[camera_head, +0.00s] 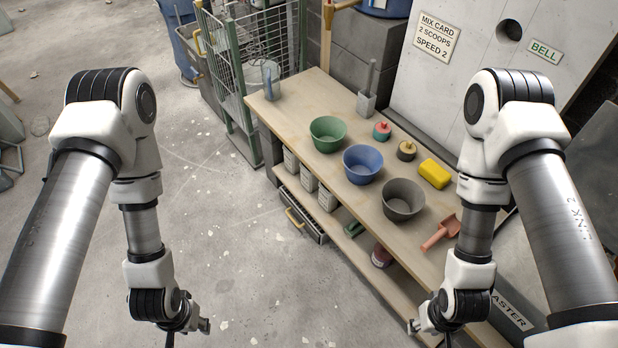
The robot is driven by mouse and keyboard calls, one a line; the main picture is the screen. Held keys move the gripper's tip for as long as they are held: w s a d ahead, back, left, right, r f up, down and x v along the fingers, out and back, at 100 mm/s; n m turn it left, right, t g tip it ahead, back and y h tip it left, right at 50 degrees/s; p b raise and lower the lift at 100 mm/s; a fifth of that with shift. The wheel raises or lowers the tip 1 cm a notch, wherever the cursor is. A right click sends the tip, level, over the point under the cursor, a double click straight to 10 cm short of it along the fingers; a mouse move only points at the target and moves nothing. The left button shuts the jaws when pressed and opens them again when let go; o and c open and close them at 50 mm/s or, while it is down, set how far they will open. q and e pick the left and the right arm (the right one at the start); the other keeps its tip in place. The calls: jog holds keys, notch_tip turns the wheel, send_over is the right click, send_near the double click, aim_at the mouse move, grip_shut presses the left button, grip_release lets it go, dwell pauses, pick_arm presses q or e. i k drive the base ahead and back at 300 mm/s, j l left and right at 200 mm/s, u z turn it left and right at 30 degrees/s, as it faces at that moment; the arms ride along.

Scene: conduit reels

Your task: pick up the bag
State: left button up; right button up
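A pale surface with a white label ending in "ASTER" (510,310) shows at the lower right, behind my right arm. It may be the bag, but my arm and the frame edge hide much of it, so I cannot tell its full shape. My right gripper (413,327) hangs at the bottom, left of that label and apart from it, by the bench's front edge. My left gripper (205,325) hangs over the bare floor at the bottom, far left of the bench. Both grippers are small and seen from above; their fingers do not show clearly.
The wooden bench (290,112) holds green (327,133), blue (362,163) and grey (403,199) bowls, a yellow block (434,173) and an orange scoop (441,232). Pale containers (308,178) stand on its lower shelf. A wire cage trolley (245,70) stands behind. The floor at left is mostly clear.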

aim_at(308, 180)
jog(key=i+j+z, duration=0.35)
jog(key=i+j, duration=0.15)
jog(key=j, duration=0.15)
jog(key=i+j+z, duration=0.2)
jog(key=j, duration=0.15)
jog(key=i+j+z, duration=0.15)
jog(key=j, duration=0.25)
jog(key=z, duration=0.9)
